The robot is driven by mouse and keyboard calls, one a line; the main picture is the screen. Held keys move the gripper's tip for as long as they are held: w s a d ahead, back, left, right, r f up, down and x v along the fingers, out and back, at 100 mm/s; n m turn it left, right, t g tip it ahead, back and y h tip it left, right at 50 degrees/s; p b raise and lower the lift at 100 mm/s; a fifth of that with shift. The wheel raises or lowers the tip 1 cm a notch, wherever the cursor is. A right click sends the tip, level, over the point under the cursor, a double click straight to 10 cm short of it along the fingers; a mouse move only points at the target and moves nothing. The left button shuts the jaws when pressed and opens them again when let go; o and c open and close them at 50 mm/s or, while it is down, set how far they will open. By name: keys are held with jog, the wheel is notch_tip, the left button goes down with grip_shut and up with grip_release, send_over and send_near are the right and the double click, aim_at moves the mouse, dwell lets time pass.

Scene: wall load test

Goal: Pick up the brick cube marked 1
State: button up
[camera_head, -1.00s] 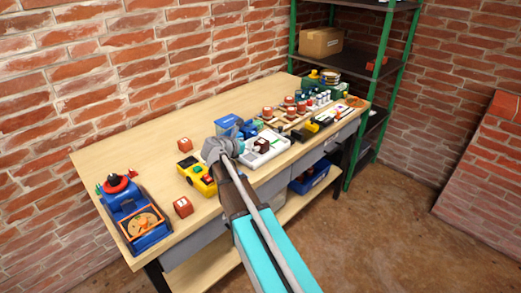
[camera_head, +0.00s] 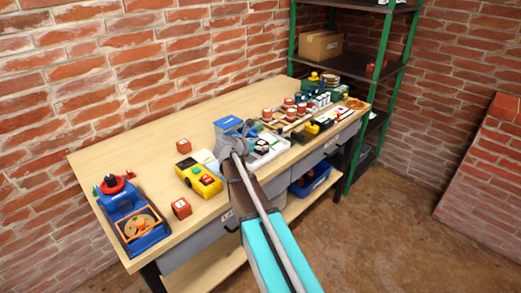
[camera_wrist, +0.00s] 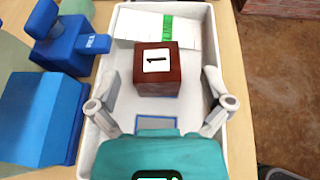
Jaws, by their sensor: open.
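The brick cube marked 1 (camera_wrist: 158,77) is dark red-brown with a white label bearing a black 1 on its top. In the wrist view it sits in a white tray (camera_wrist: 226,90), near a white sheet with a green strip. My gripper (camera_wrist: 160,82) is open and empty in the wrist view, with one finger to each side of the cube and apart from it. The arm hides part of that area.
Two other brick cubes stand on the bench, one at the back (camera_head: 183,146) and one at the front (camera_head: 181,208). A yellow box (camera_head: 201,180) lies left of my gripper. A blue clamp-like tool (camera_wrist: 62,40) stands beside the tray. The back left of the bench is clear.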

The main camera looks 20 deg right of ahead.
aim_at(263, 142)
jog(key=shift+b+x, duration=0.65)
jog(key=shift+x, duration=1.4)
jog(key=shift+a, duration=0.1)
jog(key=c, duration=1.3)
jog(key=shift+r, duration=0.2)
jog(key=shift+r+p, duration=0.75)
jog(key=shift+p, duration=0.25)
jog(key=shift+s+d+r+p, duration=1.45)
jog(key=shift+s+r+p, duration=0.35)
jog(key=shift+r+p, duration=0.05)
jog(key=shift+s+d+r+p, duration=1.5)
jog(key=shift+s+r+p, duration=0.3)
jog(key=shift+r+p, duration=0.05)
jog(key=shift+s+d+r+p, duration=1.45)
jog(key=shift+s+r+p, duration=0.35)
jog(key=shift+r+p, duration=0.05)
